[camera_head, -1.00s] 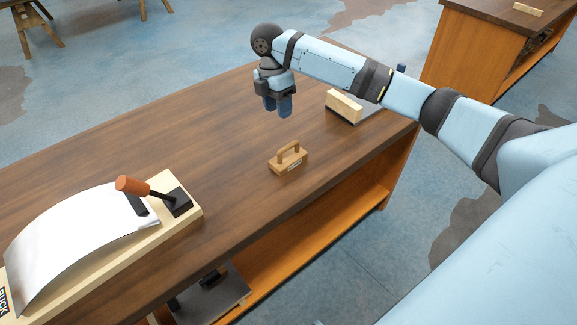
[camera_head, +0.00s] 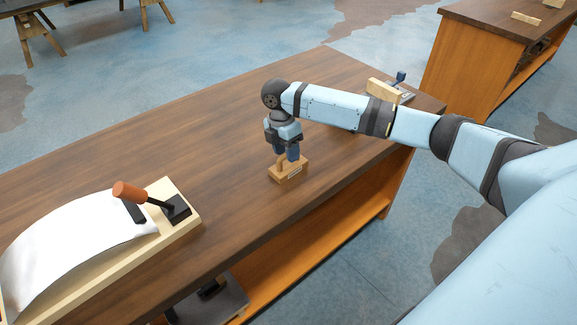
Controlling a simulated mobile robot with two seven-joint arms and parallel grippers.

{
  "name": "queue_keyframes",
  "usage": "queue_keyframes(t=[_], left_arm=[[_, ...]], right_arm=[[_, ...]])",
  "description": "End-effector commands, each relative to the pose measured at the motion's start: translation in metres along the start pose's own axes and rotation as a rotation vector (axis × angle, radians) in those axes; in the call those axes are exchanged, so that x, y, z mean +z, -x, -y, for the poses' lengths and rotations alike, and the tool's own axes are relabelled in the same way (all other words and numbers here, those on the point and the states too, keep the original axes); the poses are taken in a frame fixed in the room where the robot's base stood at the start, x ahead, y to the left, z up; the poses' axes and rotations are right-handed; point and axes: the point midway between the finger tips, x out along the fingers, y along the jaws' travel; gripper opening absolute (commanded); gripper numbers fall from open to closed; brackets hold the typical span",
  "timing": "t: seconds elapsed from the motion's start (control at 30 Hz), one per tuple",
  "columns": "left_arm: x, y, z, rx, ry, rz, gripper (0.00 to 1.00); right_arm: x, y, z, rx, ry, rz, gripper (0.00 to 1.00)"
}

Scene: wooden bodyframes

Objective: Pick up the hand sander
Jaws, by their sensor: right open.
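The hand sander (camera_head: 287,173), a small wooden block with an arched handle and a pale label on its front, sits flat on the dark wooden bench top (camera_head: 185,135). My right gripper (camera_head: 287,157) points down right at the sander, with its blue fingers beside the handle. The fingers are open; they hide much of the handle, and I cannot tell if they touch it. The sander rests on the bench. My left gripper is not in view.
A jig with a curved white sheet and an orange-handled clamp (camera_head: 130,191) stands on the bench at left. A wooden block (camera_head: 383,91) and a blue-handled tool (camera_head: 401,77) lie behind my right arm. Another bench (camera_head: 470,50) stands at upper right.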

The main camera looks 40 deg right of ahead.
Motion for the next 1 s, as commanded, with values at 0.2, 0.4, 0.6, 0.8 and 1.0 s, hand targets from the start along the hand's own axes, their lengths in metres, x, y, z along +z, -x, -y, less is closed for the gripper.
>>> queue_keyframes(t=[0.2,0.4,0.6,0.8,1.0], left_arm=[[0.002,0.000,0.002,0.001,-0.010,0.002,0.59],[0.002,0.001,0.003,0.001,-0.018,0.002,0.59],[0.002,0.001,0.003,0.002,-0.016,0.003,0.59],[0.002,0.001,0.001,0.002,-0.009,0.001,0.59],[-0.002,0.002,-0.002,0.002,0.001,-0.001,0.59]], right_arm=[[0.001,-0.017,0.000,0.001,0.000,0.001,0.46],[0.001,-0.017,0.000,0.001,0.000,0.001,0.29],[0.001,-0.017,0.000,0.001,0.000,0.001,0.00],[0.001,-0.016,0.000,0.001,0.000,0.001,0.00],[0.000,0.002,0.003,0.004,0.000,0.000,0.00]])
